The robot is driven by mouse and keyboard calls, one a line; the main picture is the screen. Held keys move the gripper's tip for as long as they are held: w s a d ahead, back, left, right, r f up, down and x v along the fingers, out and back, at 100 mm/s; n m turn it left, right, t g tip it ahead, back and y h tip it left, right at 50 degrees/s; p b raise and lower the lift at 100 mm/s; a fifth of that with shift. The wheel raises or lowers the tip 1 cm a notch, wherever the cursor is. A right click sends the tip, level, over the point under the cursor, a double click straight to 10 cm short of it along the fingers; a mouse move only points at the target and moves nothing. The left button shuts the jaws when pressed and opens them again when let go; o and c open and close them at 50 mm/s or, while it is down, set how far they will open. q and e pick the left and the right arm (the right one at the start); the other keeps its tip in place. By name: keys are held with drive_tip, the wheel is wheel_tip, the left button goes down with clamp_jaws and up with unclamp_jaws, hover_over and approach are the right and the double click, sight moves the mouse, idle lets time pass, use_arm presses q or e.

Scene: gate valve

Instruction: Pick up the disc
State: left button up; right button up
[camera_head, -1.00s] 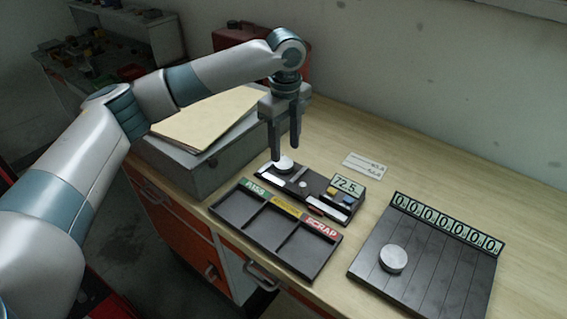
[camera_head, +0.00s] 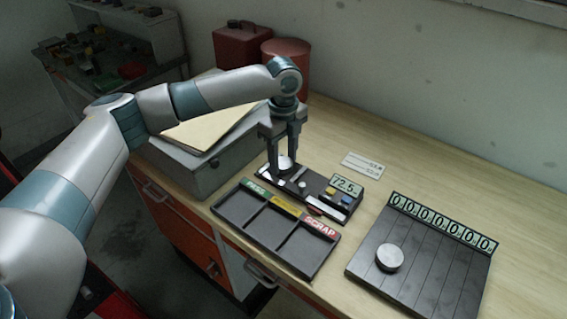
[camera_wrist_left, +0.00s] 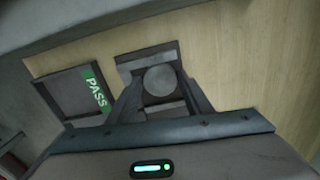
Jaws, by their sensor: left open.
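A pale round disc (camera_head: 286,162) sits on the left end of a dark gauge unit with a 72.5 readout (camera_head: 347,186). The disc also shows as a grey circle in the left wrist view (camera_wrist_left: 160,80). My left gripper (camera_head: 282,163) points down over the gauge unit, its fingertips low at the disc. In the wrist view the open fingers (camera_wrist_left: 159,92) stand on either side of the disc, with gaps visible. A second grey disc (camera_head: 390,257) lies on the grooved black board (camera_head: 420,282). My right gripper is out of view.
A three-compartment sorting tray (camera_head: 277,232) with PASS and SCRAP labels stands in front of the gauge unit; its compartments look empty. A grey box (camera_head: 195,172) stands close on the left. A white card (camera_head: 362,163) lies behind. Bench at the right rear is clear.

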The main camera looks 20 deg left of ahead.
sight(284, 162)
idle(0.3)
use_arm(q)
drive_tip(key=c, duration=1.1)
drive_tip(key=shift+r, duration=0.1)
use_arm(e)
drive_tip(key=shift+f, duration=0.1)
